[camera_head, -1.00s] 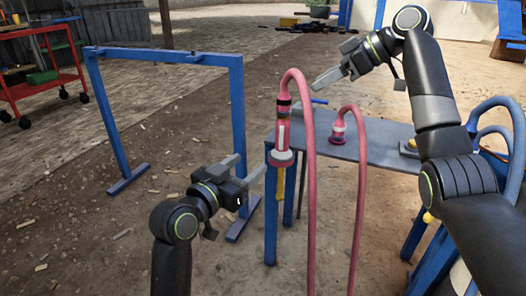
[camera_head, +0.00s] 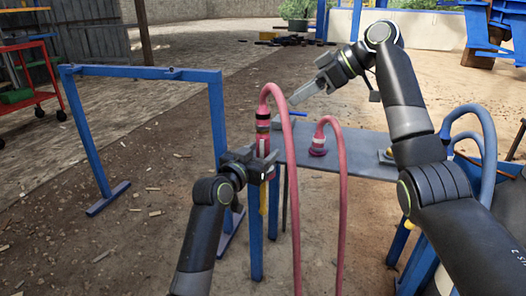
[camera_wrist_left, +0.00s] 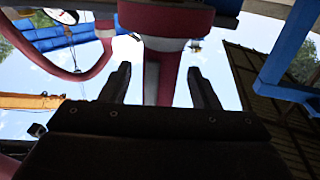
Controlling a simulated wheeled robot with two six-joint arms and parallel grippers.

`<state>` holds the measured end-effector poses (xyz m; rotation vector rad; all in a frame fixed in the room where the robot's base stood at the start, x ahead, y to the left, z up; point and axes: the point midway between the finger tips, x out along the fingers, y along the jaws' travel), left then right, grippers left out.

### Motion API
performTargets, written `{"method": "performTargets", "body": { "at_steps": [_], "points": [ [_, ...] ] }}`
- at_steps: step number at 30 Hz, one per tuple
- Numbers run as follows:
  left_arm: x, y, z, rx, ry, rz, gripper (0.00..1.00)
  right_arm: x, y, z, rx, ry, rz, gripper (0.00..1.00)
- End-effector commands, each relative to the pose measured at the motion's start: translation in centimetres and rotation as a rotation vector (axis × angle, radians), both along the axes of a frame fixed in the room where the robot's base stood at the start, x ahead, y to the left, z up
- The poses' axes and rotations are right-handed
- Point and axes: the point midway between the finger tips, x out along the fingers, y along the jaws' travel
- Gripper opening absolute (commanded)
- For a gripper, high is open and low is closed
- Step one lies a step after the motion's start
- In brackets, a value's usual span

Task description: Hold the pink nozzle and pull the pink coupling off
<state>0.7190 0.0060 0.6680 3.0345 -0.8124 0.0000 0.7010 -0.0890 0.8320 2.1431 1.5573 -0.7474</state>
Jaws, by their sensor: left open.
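A pink coupling (camera_head: 263,125) with a black band joins the arched pink hose to an upright pink nozzle at the left end of the grey bench (camera_head: 360,155). My left gripper (camera_head: 265,164) is at the nozzle, low on the upright stack. In the left wrist view, its two fingers (camera_wrist_left: 160,88) are apart, with a pink and grey upright part (camera_wrist_left: 160,75) between or just beyond them. Contact cannot be told. My right gripper (camera_head: 303,92) is above the bench, right of the hose's arch; its jaw opening is unclear. My left gripper partly hides the nozzle.
A second pink hose (camera_head: 341,180) with a purple-based fitting (camera_head: 318,148) stands on the bench to the right. Both hoses hang down in front of the bench. A blue frame (camera_head: 140,75) stands at the left. Grey-blue hoses (camera_head: 480,125) are at the right.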

Motion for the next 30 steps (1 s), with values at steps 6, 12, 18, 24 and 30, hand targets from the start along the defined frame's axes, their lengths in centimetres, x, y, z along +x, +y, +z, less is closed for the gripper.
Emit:
{"method": "performTargets", "body": {
  "at_steps": [6, 12, 18, 24, 30],
  "points": [
    [1.02, -0.57, -0.01, 0.0, 0.0, 0.0, 0.56, 0.0, 0.0, 0.0, 0.0, 0.0, 0.0, 0.36],
    [1.13, -0.63, -0.03, 0.0, 0.001, 0.001, 0.56, 0.0, 0.0, 0.0, 0.0, 0.0, 0.0, 0.36],
    [1.11, -0.62, -0.02, 0.0, 0.0, 0.0, 0.44, 0.0, 0.0, 0.0, 0.0, 0.0, 0.0, 0.36],
    [1.11, -0.62, -0.03, 0.0, 0.001, 0.0, 0.18, 0.0, 0.0, 0.0, 0.0, 0.0, 0.0, 0.36],
    [1.1, -0.61, -0.03, 0.0, 0.001, 0.0, 0.01, 0.0, 0.0, 0.0, 0.0, 0.0, 0.0, 0.46]
  ]
}}
